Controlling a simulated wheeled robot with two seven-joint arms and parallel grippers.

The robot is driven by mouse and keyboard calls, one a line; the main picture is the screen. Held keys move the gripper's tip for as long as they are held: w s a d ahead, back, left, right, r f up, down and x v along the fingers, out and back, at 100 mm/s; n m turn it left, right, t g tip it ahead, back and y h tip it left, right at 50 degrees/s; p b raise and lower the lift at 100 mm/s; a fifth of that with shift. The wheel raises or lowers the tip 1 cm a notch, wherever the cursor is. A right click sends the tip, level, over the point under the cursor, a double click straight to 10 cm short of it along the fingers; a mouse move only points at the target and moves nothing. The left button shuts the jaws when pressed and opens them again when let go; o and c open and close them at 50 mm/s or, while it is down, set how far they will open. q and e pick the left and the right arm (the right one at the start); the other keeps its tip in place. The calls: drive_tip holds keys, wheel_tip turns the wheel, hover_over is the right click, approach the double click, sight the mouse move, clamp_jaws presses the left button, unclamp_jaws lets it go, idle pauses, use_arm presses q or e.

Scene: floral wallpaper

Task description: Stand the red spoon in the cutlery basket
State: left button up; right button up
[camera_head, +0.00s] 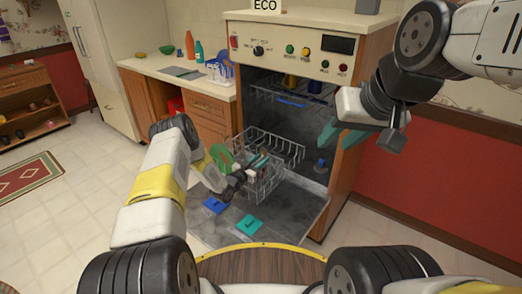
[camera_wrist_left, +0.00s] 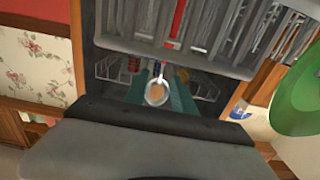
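The red spoon (camera_wrist_left: 157,93) shows in the left wrist view, its pale bowl toward the camera and its red handle running up the picture, away from the camera. My left gripper (camera_wrist_left: 160,78) has its teal fingers closing on both sides of the spoon, near its neck. The grey cutlery basket (camera_wrist_left: 122,22), with its slotted compartments, lies beyond the fingertips; the handle overlaps it. How deep the handle is in it I cannot tell. In the head view my left gripper (camera_head: 258,162) is at the lower rack. My right gripper (camera_head: 340,136) is open and empty, right of the rack.
The dishwasher door (camera_head: 300,212) is folded down, bearing a blue tile (camera_head: 214,205) and a teal tile (camera_head: 249,225). A green plate (camera_head: 221,156) stands at the left of the wire lower rack (camera_head: 282,146). The upper rack (camera_head: 280,96) holds dishes.

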use_arm(q)
drive_tip(key=shift+s, duration=0.1)
drive_tip(key=v, duration=0.7)
drive_tip(key=shift+s+a, duration=0.2)
drive_tip(key=shift+a, duration=0.05)
idle(0.4)
